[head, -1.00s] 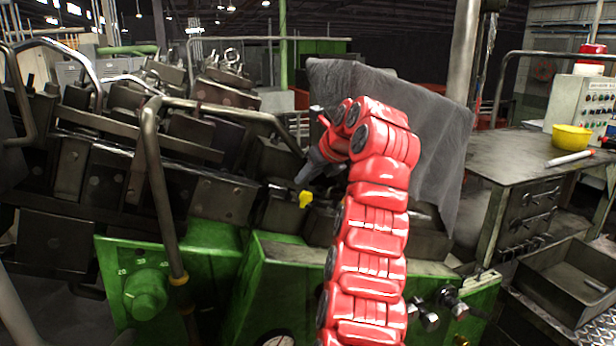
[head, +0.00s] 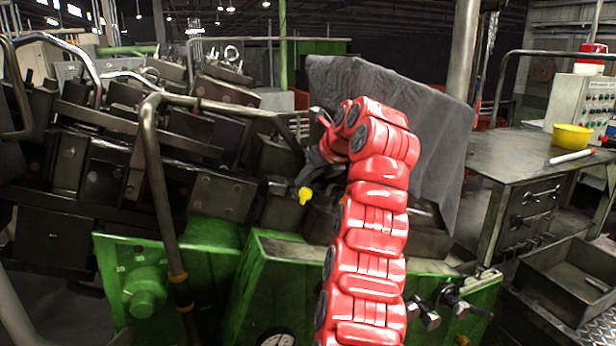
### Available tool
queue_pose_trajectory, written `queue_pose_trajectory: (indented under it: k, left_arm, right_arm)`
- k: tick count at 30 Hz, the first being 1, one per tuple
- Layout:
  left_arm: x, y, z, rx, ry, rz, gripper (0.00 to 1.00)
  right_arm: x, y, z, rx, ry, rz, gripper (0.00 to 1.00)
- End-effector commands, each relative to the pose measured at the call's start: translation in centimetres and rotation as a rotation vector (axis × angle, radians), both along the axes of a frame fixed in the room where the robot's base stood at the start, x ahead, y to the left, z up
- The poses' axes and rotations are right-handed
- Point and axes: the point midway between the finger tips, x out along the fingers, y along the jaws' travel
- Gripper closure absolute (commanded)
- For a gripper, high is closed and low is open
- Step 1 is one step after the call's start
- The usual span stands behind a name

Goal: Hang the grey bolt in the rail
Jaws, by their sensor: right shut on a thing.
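My right gripper (head: 312,172) is dark and small at the end of my red arm, low over the dark blocks in the middle of the head view. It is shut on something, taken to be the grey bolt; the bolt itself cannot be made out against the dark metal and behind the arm. A small yellow piece (head: 305,195) shows just below the fingertips; I cannot tell whether it touches them. The rail cannot be told apart from the dark machine parts around the gripper. My left gripper is not in view.
Dark tooling blocks (head: 225,195) and a bent tube handle (head: 150,140) crowd the left. A grey cover (head: 440,120) stands behind my arm. The green machine front (head: 275,290) has knobs and a gauge. A bench (head: 490,150) with a yellow bowl (head: 572,137) stands right.

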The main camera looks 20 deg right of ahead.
Motion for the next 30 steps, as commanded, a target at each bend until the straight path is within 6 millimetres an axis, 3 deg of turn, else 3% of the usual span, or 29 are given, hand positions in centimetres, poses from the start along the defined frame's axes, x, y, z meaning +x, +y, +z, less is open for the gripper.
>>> queue_pose_trajectory:
  k: [30]
  left_arm:
    - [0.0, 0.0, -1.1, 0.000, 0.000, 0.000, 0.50]
  right_arm:
    - [0.0, 0.0, -1.3, 0.000, 0.000, 0.000, 1.00]
